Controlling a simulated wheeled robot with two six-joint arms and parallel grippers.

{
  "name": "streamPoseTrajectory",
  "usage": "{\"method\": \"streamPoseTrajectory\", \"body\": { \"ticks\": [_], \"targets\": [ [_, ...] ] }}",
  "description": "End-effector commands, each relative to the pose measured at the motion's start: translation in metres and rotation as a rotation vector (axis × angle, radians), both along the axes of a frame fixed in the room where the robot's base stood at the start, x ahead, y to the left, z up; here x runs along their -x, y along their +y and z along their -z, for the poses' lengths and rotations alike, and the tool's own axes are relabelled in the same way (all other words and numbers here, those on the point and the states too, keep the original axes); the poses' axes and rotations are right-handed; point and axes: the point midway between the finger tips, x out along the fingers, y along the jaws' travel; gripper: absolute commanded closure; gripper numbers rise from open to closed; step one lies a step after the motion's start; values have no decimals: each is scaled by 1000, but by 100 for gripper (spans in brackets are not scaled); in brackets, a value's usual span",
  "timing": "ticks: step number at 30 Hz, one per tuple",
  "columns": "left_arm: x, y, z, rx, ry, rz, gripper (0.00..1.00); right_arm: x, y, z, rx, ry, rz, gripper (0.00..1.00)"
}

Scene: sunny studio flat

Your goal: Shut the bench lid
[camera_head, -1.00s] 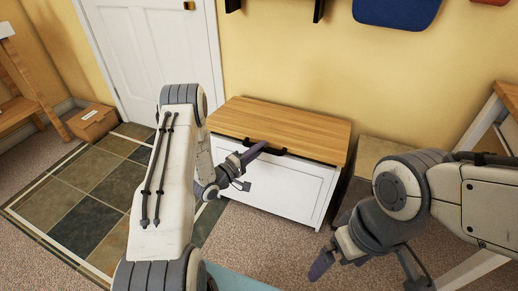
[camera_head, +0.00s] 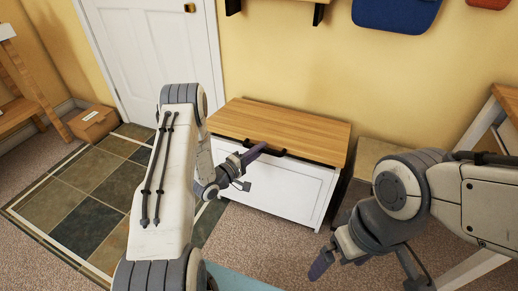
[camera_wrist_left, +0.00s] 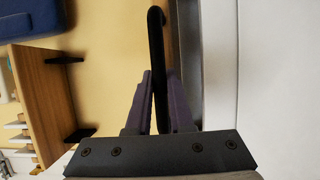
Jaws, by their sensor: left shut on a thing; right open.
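The bench is a white chest (camera_head: 278,189) against the yellow wall, with a wooden lid (camera_head: 290,126) on top. The lid lies down level over the box in the head view; I cannot tell whether a thin gap is left under its front edge. A black bar handle (camera_wrist_left: 156,45) is on the lid's front edge. My left gripper (camera_head: 258,151) is at the handle, and in the left wrist view its purple fingers (camera_wrist_left: 160,100) are shut on the bar. My right gripper (camera_head: 322,264) is open and empty, low in front of the bench's right end.
A white door (camera_head: 155,50) is at the back left, with a cardboard box (camera_head: 92,123) on the floor beside it. A brown box-like piece (camera_head: 375,150) stands just right of the bench. A wall shelf (camera_wrist_left: 50,100) shows in the left wrist view.

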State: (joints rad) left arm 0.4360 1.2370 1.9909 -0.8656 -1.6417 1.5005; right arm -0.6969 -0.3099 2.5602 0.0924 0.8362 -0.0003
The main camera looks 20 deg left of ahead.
Motion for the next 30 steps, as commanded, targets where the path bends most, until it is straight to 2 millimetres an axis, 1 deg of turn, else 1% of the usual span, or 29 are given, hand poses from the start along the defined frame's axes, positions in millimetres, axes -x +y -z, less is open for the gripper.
{"method": "streamPoseTrajectory", "body": {
  "ticks": [1, 3, 6, 16, 17, 18, 19, 27, 30],
  "targets": [
    [-2, 1, -17, 1, -3, -1, 100, 0, 0, -14, 0, 0, 0, 0],
    [-3, 1, -24, 1, 15, -1, 100, 0, 0, -24, 0, 0, 0, 0],
    [-4, 1, -29, 0, 34, -1, 100, 0, 0, -33, 0, 0, 0, 0],
    [-5, 1, -26, -1, 43, -1, 100, 0, 0, -31, 0, 0, 0, 0],
    [-4, 1, -26, -1, 43, -1, 69, 0, 0, -31, 0, 0, 0, 0],
    [-4, 1, -26, -1, 43, -1, 53, 0, 0, -31, 0, 0, 0, 0],
    [-4, 1, -26, -1, 43, -1, 50, 0, 0, -31, 0, 0, 0, 0],
    [-4, 0, -24, -1, 49, 0, 50, 0, 0, -31, 0, 0, 0, 0],
    [0, 3, -24, -1, 50, -2, 50, 0, 0, -32, 0, 0, 0, 0]
  ]
}}
